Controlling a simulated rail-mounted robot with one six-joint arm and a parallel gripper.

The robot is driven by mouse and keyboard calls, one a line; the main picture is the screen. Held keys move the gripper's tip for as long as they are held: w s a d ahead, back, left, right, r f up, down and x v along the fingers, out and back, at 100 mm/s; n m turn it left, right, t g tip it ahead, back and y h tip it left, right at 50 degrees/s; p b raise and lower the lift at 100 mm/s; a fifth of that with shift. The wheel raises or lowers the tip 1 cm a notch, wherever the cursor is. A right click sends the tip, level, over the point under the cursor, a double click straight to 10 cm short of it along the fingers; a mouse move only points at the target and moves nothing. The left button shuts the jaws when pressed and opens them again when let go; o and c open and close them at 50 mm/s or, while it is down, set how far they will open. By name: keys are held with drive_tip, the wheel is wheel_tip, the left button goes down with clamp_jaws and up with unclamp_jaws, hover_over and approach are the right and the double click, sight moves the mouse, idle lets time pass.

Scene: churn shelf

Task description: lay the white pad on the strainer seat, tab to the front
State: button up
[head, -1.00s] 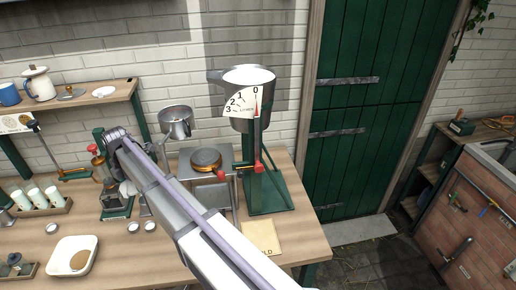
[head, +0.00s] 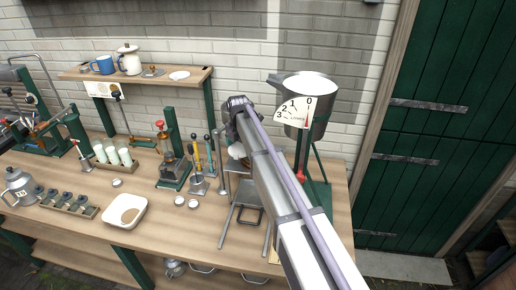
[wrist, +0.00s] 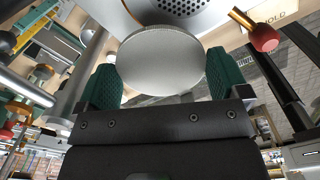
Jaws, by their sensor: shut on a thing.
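The white pad (wrist: 160,60) is a pale round disc in the wrist view, between the two green fingertips of my gripper (wrist: 161,80). The gripper is shut on it. I cannot make out the pad's tab. Just beyond the pad is a grey metal part with a perforated face (wrist: 185,8), which appears to be the strainer seat; part of it is cut off by the picture's top edge. The pad overlaps it in the picture, and I cannot tell whether they touch. In the head view my arm hides the strainer and most of my gripper.
A metal pail with a dial (head: 304,100) stands on a green stand right of my arm. A metal stand frame (head: 243,215) is below my wrist. A red knob (wrist: 264,38) is near the right finger. A white tray (head: 112,215) and small jars stand on the left bench.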

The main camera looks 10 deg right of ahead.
drive_tip(key=d, duration=0.2)
drive_tip(key=w+d, duration=0.1)
drive_tip(key=d, duration=0.1)
drive_tip(key=w+d, duration=0.1)
drive_tip(key=d, duration=0.1)
drive_tip(key=shift+w+d, duration=0.2)
drive_tip(key=shift+d, duration=0.25)
wheel_tip(320, 180, down, 4)
drive_tip(key=b, duration=0.4)
drive_tip(key=shift+s+r, duration=0.1)
drive_tip(key=shift+r, duration=0.15)
drive_tip(key=shift+f, duration=0.3)
drive_tip(key=o, duration=0.5)
drive_tip(key=shift+o, duration=0.2)
wheel_tip(320, 180, up, 6)
drive_tip(key=p, duration=0.6)
drive_tip(key=shift+r, duration=0.25)
drive_tip(key=shift+f, duration=0.2)
